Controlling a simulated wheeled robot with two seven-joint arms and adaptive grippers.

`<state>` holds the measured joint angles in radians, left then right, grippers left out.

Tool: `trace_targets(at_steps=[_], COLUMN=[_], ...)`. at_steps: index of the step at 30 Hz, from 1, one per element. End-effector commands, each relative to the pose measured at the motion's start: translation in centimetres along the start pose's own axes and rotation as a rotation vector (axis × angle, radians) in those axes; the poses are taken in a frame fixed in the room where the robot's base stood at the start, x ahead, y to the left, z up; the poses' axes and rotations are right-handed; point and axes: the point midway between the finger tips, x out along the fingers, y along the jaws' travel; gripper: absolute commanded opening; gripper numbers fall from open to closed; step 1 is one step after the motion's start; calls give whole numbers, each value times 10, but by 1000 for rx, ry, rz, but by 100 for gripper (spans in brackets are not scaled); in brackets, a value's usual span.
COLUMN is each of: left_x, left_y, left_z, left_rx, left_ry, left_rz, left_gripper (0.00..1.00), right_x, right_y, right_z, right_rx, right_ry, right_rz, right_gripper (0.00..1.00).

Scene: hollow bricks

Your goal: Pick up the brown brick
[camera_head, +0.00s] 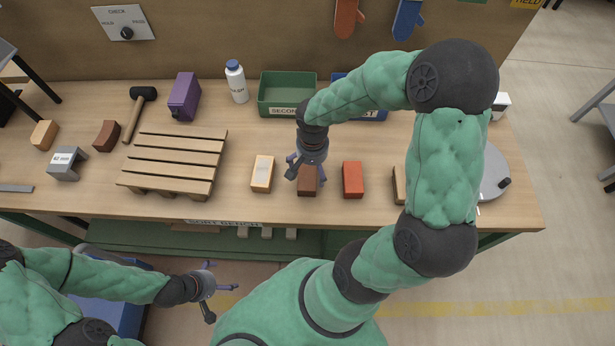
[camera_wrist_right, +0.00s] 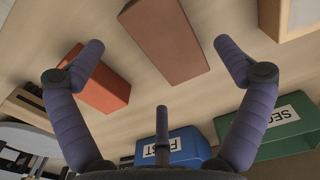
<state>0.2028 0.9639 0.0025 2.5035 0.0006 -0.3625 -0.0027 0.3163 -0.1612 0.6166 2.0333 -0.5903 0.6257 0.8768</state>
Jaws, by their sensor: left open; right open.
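The brown brick (camera_head: 307,187) lies on the workbench, partly covered by my right gripper in the head view. It fills the top middle of the right wrist view (camera_wrist_right: 165,38), between the two spread fingers and touching neither, as far as I can see. My right gripper (camera_head: 305,169) is open and empty, above the brown brick; the height of the gap is hard to judge. My left gripper (camera_head: 215,289) is open and empty, low in front of the bench, away from the bricks.
A cream brick (camera_head: 262,174) stands left of the brown brick and an orange-red brick (camera_head: 352,180) right of it. A wooden pallet (camera_head: 173,161) lies further left. A green bin (camera_head: 287,94) and a blue bin (camera_head: 374,114) stand behind. Another brick (camera_head: 399,185) is partly hidden by my right arm.

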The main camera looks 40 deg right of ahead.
Motion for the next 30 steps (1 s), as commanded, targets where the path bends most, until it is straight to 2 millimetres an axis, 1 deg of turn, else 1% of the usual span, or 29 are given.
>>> trace_targets(at_steps=[5, 12, 14, 16, 22, 23, 24, 26, 27, 29, 30], left_x=[3, 14, 16, 16, 15, 15, 15, 15, 15, 15, 15], left_y=[-1, -5, -6, -6, -5, -5, -5, -5, -5, -5, -5], left_z=[0, -1, -1, -1, -1, -1, -1, -1, -1, -1, -1], left_rx=[0, 0, 0, 0, 0, 0, 0, 0, 0, 0, 0], left_ry=[0, 0, 0, 0, 0, 0, 0, 0, 0, 0, 0], left_rz=[0, 0, 0, 0, 0, 0, 0, 0, 0, 0, 0], left_gripper=[97, 97, 97, 97, 97, 97, 97, 97, 97, 97, 97], right_x=[10, 44, 50, 53, 52, 52, 52, 52, 52, 52, 52], right_y=[0, -1, -1, -1, -1, -1, -1, -1, -1, -1, -1], right_z=[0, -2, -2, -2, -2, -2, -2, -2, -2, -2, -2], right_rx=[0, 0, 0, 1, 1, 1, 1, 0, 0, 0, 0], right_ry=[-1, -1, -2, -1, 1, 1, 1, 1, 1, 1, 0], right_rz=[1, 0, 1, 0, -1, -1, -1, 0, 0, 0, 0], right_gripper=[100, 100, 100, 100, 100, 92, 80, 63, 52, 35, 24])
